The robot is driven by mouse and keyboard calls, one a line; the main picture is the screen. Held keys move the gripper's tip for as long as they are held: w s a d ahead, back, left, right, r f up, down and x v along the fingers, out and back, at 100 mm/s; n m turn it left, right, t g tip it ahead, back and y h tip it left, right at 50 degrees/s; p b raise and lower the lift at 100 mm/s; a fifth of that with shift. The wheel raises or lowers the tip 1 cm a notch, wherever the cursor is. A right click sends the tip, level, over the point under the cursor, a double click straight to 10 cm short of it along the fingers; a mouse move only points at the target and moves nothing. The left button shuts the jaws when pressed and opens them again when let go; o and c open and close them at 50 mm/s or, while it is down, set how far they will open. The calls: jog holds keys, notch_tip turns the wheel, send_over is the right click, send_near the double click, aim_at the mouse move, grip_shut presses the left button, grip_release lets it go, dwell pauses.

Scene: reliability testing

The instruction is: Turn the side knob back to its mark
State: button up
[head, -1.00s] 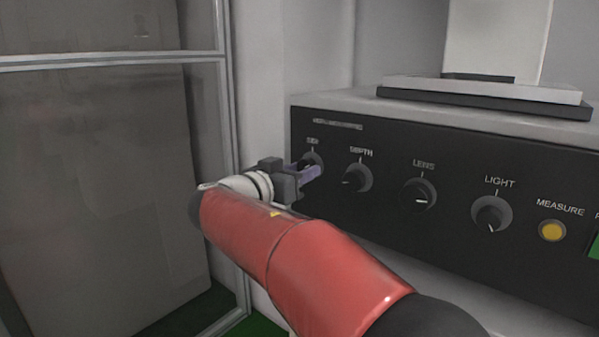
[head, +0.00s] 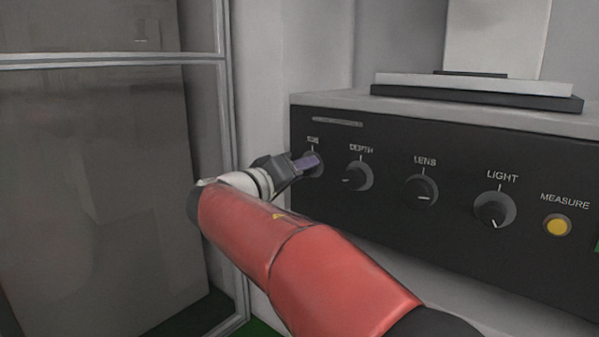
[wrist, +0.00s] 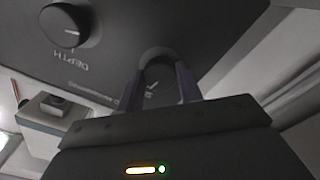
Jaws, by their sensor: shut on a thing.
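The side knob (wrist: 158,70) is the leftmost dial on the black instrument panel. In the head view its face is mostly hidden by my gripper (head: 308,163), whose purple fingers reach it from the left. In the wrist view my gripper (wrist: 166,84) has one finger on each side of the knob and is shut on it.
To the right on the panel are the DEPTH knob (head: 357,176), the LENS knob (head: 422,190), the LIGHT knob (head: 494,209) and a yellow MEASURE button (head: 557,226). A flat plate (head: 475,90) lies on the instrument's top. A metal-framed glass cabinet (head: 100,170) stands at the left.

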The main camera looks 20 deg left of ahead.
jog(key=shift+n, duration=1.1)
jog(key=o, duration=1)
jog(key=shift+s, duration=0.1)
jog(key=v, duration=0.7)
jog(key=shift+s+a+b, duration=0.2)
jog(key=shift+s+b, duration=0.1)
jog(key=shift+s, duration=0.05)
